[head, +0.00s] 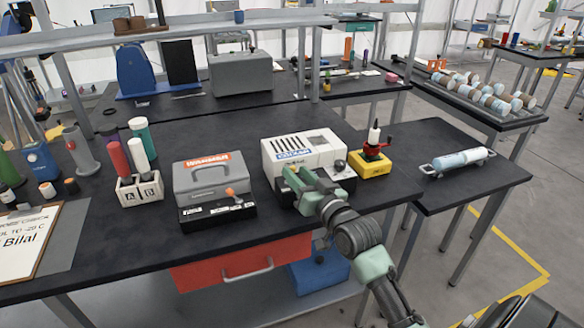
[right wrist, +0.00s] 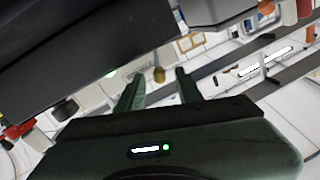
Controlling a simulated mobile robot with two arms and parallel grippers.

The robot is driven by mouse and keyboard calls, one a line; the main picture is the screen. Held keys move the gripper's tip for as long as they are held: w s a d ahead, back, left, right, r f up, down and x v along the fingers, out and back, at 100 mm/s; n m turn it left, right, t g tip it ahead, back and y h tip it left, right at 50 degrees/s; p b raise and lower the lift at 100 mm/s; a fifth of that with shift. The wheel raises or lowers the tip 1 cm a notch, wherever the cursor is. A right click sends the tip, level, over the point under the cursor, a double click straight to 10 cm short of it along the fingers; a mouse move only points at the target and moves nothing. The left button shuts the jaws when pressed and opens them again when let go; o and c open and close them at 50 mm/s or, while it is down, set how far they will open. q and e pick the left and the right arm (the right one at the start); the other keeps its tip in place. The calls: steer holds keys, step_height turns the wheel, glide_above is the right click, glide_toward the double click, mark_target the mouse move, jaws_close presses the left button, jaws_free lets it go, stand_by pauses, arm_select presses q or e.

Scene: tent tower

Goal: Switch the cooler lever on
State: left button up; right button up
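The cooler (head: 303,147) is a white box with dark vent slots and a blue label, on the dark bench in the head view. A black base (head: 284,190) shows at its lower front, partly covered by my right gripper (head: 296,178). The cooler's lever cannot be made out in the head view. In the right wrist view my right gripper (right wrist: 158,88) is open, its two fingers apart. A small brass-coloured knob (right wrist: 158,74) shows between or beyond the fingertips; contact cannot be told. My left gripper is not in view.
A grey warmer (head: 209,177) with an orange-tipped lever (head: 230,192) stands left of the cooler. A white caddy (head: 140,190) with bottles is further left. Bench between them is clear.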

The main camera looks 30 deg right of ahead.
steer(key=shift+w+d+f, duration=0.1)
steer(key=shift+w, duration=1.35)
jaws_close()
steer(key=shift+d+m+p, duration=0.15)
steer(key=shift+m+p, duration=0.25)
steer(key=shift+p, duration=0.1)
steer(key=shift+d+m, duration=0.15)
steer(key=shift+m, duration=0.45)
steer(key=shift+f, duration=0.15)
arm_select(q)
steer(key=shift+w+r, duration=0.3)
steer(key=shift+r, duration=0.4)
arm_select(e)
jaws_free()
